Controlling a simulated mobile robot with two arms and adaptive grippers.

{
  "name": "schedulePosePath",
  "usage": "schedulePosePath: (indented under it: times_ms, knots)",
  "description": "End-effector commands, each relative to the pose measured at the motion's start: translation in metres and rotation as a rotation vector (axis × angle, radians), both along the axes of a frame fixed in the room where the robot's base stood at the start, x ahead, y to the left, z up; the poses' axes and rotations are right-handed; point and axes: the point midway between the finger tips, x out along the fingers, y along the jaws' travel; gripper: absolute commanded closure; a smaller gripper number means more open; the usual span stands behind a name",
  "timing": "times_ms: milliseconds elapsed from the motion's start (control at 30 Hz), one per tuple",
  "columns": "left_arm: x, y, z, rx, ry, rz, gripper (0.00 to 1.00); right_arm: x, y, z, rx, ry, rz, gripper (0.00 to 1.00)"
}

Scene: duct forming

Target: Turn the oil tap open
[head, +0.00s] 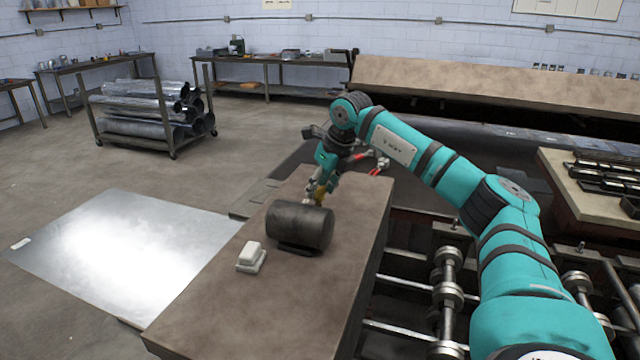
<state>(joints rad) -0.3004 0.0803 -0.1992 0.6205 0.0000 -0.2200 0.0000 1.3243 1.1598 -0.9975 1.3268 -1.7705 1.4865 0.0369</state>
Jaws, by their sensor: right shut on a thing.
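A dark cylindrical drum (300,226) lies on its side in a low cradle on the brown bench top (230,312). A small brass-yellow oil tap (320,192) shows just behind the drum's upper right edge. My right gripper (317,194) reaches down to it from behind and is shut on it. The fingertips are small and partly blend with the tap, so the handle's angle cannot be made out. My left gripper is not in view.
A white block (251,257) sits on the bench left of the drum. A red-handled tool (380,167) lies behind the gripper. A shiny metal sheet (130,255) lies to the left. Machine rollers (447,285) are right of the bench. A cart holds ducts (150,118) farther back.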

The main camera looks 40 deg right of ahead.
Motion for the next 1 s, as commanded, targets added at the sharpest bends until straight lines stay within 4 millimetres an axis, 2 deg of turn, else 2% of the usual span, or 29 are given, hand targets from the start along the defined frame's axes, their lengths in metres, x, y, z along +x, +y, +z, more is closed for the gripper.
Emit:
schedulePosePath:
  times_ms: [200,500,1000]
  knots:
    - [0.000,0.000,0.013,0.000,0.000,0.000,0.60,0.000,-0.001,0.002,0.002,0.003,0.178,0.90]
    - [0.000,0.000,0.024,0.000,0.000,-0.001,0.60,0.000,-0.002,0.001,0.000,0.002,0.349,0.90]
    - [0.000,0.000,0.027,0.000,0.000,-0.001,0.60,0.001,-0.002,0.000,-0.002,0.000,0.424,0.90]
